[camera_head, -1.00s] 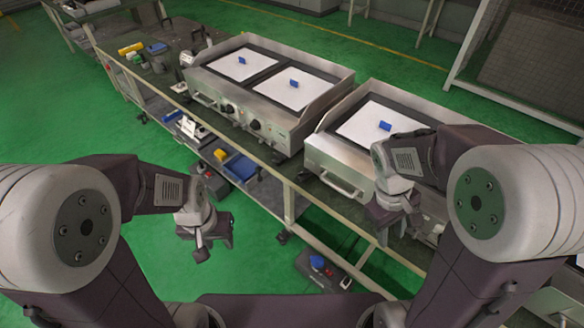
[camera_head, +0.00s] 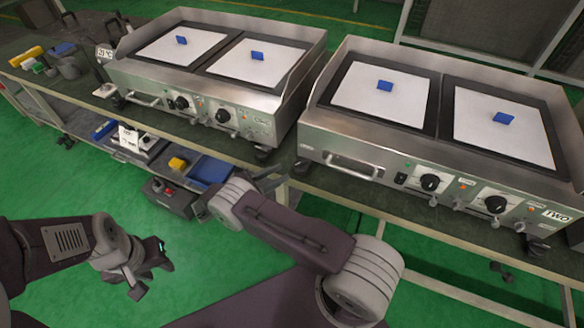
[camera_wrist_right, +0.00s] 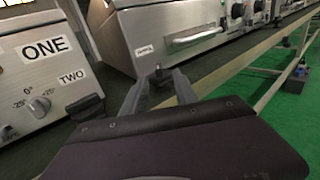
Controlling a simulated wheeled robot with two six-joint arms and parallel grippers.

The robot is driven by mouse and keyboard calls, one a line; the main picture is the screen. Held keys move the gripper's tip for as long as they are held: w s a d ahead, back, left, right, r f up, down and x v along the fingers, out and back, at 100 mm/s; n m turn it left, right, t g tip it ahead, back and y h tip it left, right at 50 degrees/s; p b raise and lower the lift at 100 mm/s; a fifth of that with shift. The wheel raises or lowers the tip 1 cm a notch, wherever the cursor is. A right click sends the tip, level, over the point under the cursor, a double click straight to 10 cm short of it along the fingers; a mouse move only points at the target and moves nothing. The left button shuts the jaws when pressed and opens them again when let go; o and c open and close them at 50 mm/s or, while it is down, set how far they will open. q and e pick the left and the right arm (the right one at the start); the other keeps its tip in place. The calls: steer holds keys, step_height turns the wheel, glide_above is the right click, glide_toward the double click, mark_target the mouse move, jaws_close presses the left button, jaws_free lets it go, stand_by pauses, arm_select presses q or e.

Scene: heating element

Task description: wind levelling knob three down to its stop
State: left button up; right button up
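The right-hand griddle (camera_head: 335,137) has a small dark foot knob (camera_head: 301,165) under its front left corner. In the right wrist view a small label, too blurred to read surely, sits on the griddle front above this knob (camera_wrist_right: 160,71). My right gripper (camera_head: 272,182) is low at the bench edge, just left of the knob in the head view. In the right wrist view its fingers (camera_wrist_right: 160,82) are apart, with the knob between or just beyond the tips; contact cannot be told. My left gripper (camera_head: 150,274) hangs open and empty over the floor, away from the bench.
The left-hand griddle (camera_head: 190,82) has a dark foot (camera_head: 265,155) close to my right gripper. In the right wrist view its panel (camera_wrist_right: 35,85) reads ONE and TWO. The lower shelf holds a blue bin (camera_head: 212,170). Green floor is open before the bench.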

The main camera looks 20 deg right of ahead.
mark_target(300, 163)
steer(key=d, duration=0.3)
steer(key=w+d+p, duration=0.1)
steer(key=d, duration=0.4)
steer(key=shift+w+d+r+p, duration=0.1)
steer(key=shift+w+d+p, duration=0.05)
steer(key=shift+d+p, duration=0.25)
jaws_close()
